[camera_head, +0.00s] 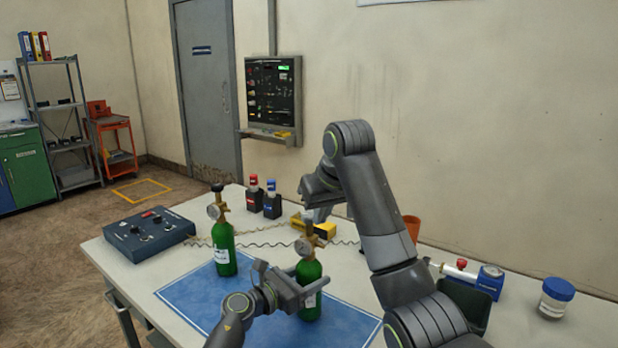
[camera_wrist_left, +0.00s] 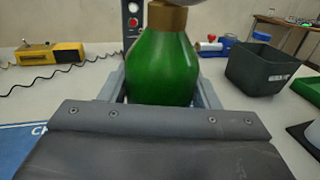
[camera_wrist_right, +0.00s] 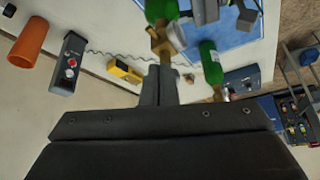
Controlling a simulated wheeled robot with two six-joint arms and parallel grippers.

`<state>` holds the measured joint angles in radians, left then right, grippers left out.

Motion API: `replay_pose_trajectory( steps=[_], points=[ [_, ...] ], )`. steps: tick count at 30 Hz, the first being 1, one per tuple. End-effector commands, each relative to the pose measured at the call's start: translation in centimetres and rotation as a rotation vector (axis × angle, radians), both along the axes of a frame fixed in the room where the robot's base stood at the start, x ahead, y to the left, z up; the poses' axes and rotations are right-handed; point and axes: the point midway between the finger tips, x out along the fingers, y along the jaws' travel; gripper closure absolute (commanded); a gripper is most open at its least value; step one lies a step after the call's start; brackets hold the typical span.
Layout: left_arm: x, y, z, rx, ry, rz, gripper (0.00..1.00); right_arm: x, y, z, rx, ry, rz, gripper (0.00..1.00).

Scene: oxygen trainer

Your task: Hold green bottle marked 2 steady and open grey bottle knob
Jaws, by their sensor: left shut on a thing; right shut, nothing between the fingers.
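A green bottle (camera_head: 309,274) with a brass valve, a round gauge and a small grey knob (camera_head: 308,214) stands upright on the blue mat (camera_head: 345,322). Its label is too small to read. My left gripper (camera_head: 300,290) is shut around its body; the left wrist view shows the green body (camera_wrist_left: 162,68) between the fingers. My right gripper (camera_head: 315,203) is shut and empty, just above and beside the knob. In the right wrist view its closed fingers (camera_wrist_right: 158,75) are close to the brass valve (camera_wrist_right: 163,42); I cannot tell whether they touch the knob.
A second green bottle (camera_head: 223,250) with a dark knob stands to the left. A blue control box (camera_head: 149,233) is at the table's left. Red and blue-topped units (camera_head: 254,198), a yellow device (camera_head: 318,228), an orange cup (camera_head: 412,226) and a blue-lidded jar (camera_head: 555,298) stand behind and right.

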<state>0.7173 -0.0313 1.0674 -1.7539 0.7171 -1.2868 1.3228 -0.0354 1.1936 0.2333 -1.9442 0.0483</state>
Motion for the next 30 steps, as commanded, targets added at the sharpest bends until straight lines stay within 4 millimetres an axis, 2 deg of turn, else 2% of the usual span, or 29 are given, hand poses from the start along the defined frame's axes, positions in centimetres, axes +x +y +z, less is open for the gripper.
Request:
replay_pose_trajectory(
  steps=[3,12,25,26,30],
  points=[
    [0.0,0.0,0.0,-0.001,0.003,0.0,0.9,0.0,0.0,1.7,-0.001,-0.003,0.0,1.0],
    [0.0,0.0,-0.1,-0.002,0.004,0.001,0.9,0.0,0.0,4.9,-0.001,0.0,0.0,1.0],
    [0.0,0.0,-0.1,-0.002,0.005,0.001,0.9,0.0,0.0,5.4,0.0,0.001,0.0,1.0],
    [0.0,0.0,-0.1,-0.002,0.005,0.001,0.41,0.0,0.0,5.4,0.0,0.001,0.0,1.0],
    [0.0,0.0,-0.1,-0.002,0.004,0.001,0.23,0.0,0.0,5.4,0.0,0.001,0.0,1.0]
  ],
)
